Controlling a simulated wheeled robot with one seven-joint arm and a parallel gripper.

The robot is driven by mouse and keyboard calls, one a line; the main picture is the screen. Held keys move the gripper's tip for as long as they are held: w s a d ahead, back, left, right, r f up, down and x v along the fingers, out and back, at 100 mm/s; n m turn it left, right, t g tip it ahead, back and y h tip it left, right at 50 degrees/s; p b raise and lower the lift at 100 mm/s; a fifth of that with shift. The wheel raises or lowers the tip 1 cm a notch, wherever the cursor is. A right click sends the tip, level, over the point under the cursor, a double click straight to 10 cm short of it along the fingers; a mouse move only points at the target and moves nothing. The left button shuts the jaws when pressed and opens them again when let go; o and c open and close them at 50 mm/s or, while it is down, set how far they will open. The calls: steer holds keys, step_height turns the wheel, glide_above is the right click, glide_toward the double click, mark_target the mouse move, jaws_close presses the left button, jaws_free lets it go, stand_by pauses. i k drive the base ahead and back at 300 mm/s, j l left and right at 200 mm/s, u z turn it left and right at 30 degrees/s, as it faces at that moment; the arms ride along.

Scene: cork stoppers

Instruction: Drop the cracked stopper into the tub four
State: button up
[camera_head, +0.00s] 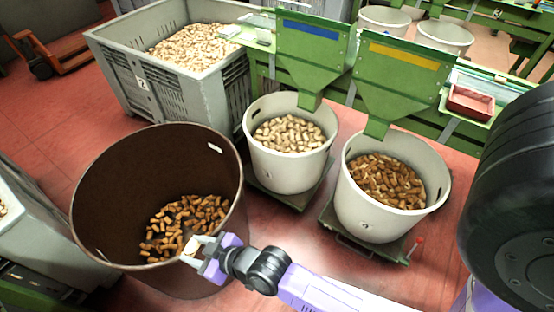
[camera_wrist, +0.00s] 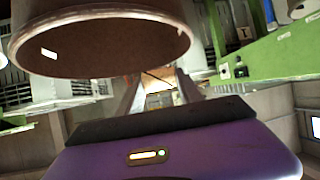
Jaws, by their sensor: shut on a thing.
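My gripper (camera_head: 193,252) is shut on a small pale stopper (camera_head: 191,245). In the head view it is at the near right rim of a big brown tub (camera_head: 105,215). I cannot tell whether the stopper is inside the rim line or only in front of it. In the wrist view the stopper (camera_wrist: 158,80) sits between the fingers, and the brown tub (camera_wrist: 105,50) shows above. The brown tub holds a loose heap of brown stoppers (camera_head: 185,222). No number shows on this tub.
Two pale tubs, one with light stoppers (camera_head: 259,165) and one with brown stoppers (camera_head: 375,222), stand to the right under green chutes (camera_head: 310,55). A grey crate (camera_head: 180,100) of pale stoppers stands behind. A red tray (camera_head: 470,103) sits on the green frame.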

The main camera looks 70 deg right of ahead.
mark_target(380, 200)
steer(key=k+l+z, duration=0.15)
steer(key=k+z, duration=0.3)
steer(key=k+l+z, duration=0.25)
steer(key=z, duration=0.15)
steer(key=k+l+z, duration=0.3)
steer(key=z, duration=0.15)
steer(key=k+l, duration=0.15)
steer(key=l, duration=0.2)
steer(key=k+l, duration=0.35)
steer(key=l, duration=0.3)
steer(key=i+l+u, duration=0.1)
steer(key=u, duration=0.35)
steer(key=i+l+u, duration=0.1)
steer(key=u, duration=0.4)
steer(key=i+l+u, duration=0.1)
steer(key=u, duration=0.35)
steer(key=l, duration=0.3)
